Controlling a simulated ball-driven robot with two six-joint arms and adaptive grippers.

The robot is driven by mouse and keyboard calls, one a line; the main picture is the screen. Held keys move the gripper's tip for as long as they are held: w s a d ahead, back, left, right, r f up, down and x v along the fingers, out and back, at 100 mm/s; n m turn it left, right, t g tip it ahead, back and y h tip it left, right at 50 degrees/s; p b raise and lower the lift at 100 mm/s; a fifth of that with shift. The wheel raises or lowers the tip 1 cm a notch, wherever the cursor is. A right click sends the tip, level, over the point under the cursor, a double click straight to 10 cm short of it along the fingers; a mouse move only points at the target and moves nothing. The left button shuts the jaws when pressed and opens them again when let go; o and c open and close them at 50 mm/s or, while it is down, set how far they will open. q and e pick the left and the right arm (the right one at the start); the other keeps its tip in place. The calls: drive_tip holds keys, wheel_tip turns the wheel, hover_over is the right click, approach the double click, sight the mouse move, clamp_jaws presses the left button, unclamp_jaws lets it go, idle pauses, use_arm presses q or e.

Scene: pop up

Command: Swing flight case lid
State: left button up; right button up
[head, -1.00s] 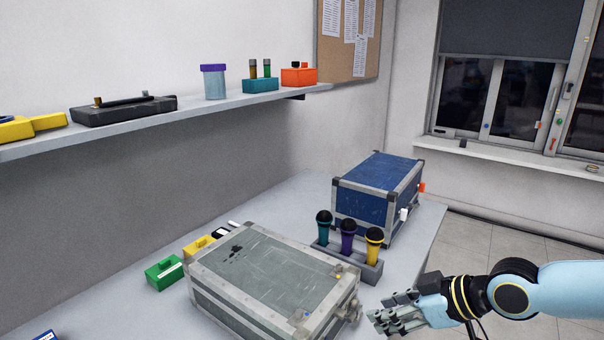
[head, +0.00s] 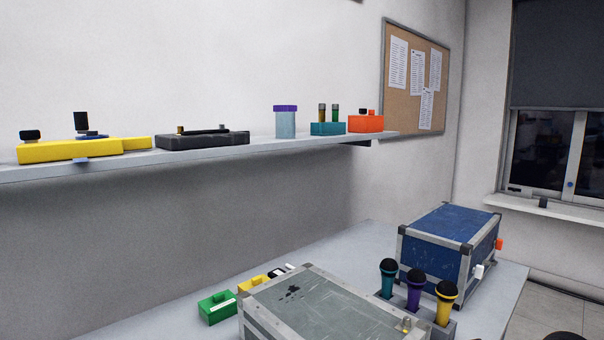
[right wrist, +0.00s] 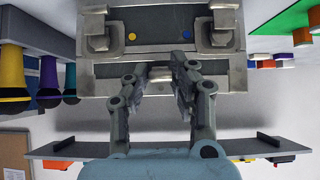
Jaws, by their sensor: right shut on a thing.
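The grey flight case (head: 320,306) stands on the table at the bottom of the head view, its front cut off by the frame. Its scuffed grey lid looks closed, with metal edging and dark marks on top. In the right wrist view, which looks upside down, the front of the case (right wrist: 205,18) fills the upper middle, with two metal latches and small yellow and blue dots. My right gripper (right wrist: 158,80) is at the metal-edged lid there and shut on it; the exact gripped part is partly hidden between the fingers. My left gripper is not in view.
A rack of microphones (head: 414,290) stands close right of the case, before a blue flight case (head: 450,240). A green box (head: 217,307) and a yellow box (head: 252,284) lie left of it. A wall shelf (head: 270,144) with several items runs above the table.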

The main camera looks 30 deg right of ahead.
drive_tip(key=shift+w+a+r+p, duration=0.1)
drive_tip(key=shift+w+r+p, duration=0.15)
drive_tip(key=shift+r+p, duration=0.65)
drive_tip(key=shift+w+r+p, duration=0.2)
drive_tip(key=shift+r+p, duration=0.45)
drive_tip(key=shift+r, duration=0.45)
drive_tip(key=shift+w+a+r+p, duration=0.1)
drive_tip(key=shift+w+r+p, duration=0.15)
drive_tip(key=shift+r+p, duration=0.65)
wheel_tip(320, 180, up, 6)
drive_tip(key=w+p, duration=0.1)
drive_tip(key=p, duration=0.3)
drive_tip(key=shift+w+a+p, duration=0.2)
drive_tip(key=shift+w+p, duration=0.15)
drive_tip(key=w+a+r+p, duration=0.1)
drive_tip(key=w+r+p, duration=0.4)
drive_tip(key=r, duration=0.5)
drive_tip(key=shift+w+a+p, duration=0.35)
drive_tip(key=shift+p, duration=0.3)
drive_tip(key=shift+w+r, duration=0.1)
